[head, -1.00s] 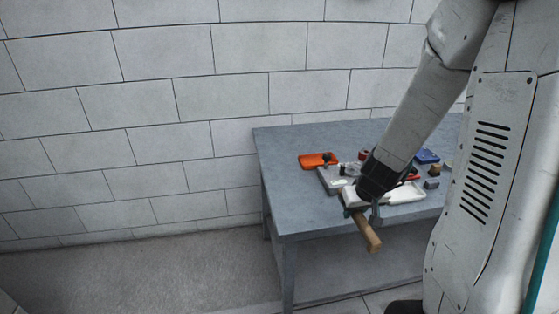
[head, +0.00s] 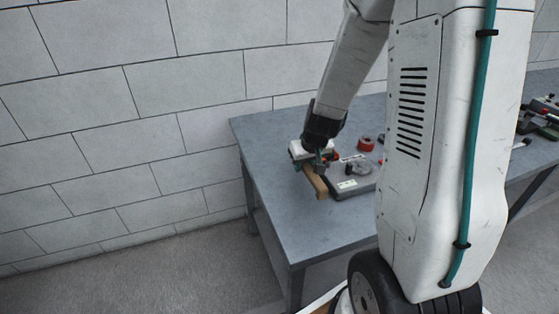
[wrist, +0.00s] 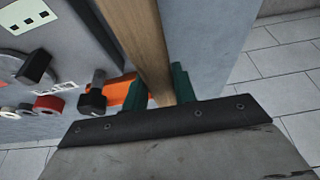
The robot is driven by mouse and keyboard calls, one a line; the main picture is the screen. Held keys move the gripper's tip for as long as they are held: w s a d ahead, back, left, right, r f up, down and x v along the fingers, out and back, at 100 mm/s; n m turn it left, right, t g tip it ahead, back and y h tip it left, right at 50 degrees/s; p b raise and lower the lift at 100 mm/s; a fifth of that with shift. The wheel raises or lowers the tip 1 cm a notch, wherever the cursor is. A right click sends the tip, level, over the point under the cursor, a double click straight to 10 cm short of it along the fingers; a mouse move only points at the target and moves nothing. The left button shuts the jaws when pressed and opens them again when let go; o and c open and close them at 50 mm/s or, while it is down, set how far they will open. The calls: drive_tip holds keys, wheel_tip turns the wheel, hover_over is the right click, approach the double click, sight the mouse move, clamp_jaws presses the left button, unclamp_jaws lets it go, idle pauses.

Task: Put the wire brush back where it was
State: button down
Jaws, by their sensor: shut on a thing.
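The wire brush shows as a long wooden handle (head: 315,180) in the head view. It also crosses the top middle of the wrist view (wrist: 146,42). My gripper (head: 317,164) is over the left part of the grey table (head: 268,160), shut on the handle. In the wrist view the green fingertips of my gripper (wrist: 160,86) lie on either side of the wood. The brush's bristle end is not clearly seen. I cannot tell whether the brush touches the table.
An orange item (wrist: 118,91) is close beside the fingers in the wrist view. Bare table lies to the left and front. A block wall stands behind.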

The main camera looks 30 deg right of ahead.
hover_over(280, 166)
drive_tip(key=s, duration=0.1)
drive_tip(key=shift+a+f, duration=0.1)
drive_tip(key=shift+f, duration=0.4)
drive_tip(key=shift+w+f, duration=0.15)
drive_tip(key=shift+f, duration=1.6)
drive_tip(key=shift+f, duration=0.2)
drive_tip(key=c, duration=1.1)
unclamp_jaws()
drive_tip(key=shift+a, duration=0.15)
drive_tip(key=shift+f, duration=0.1)
drive_tip(key=shift+d, duration=0.2)
drive_tip(key=shift+c, duration=0.2)
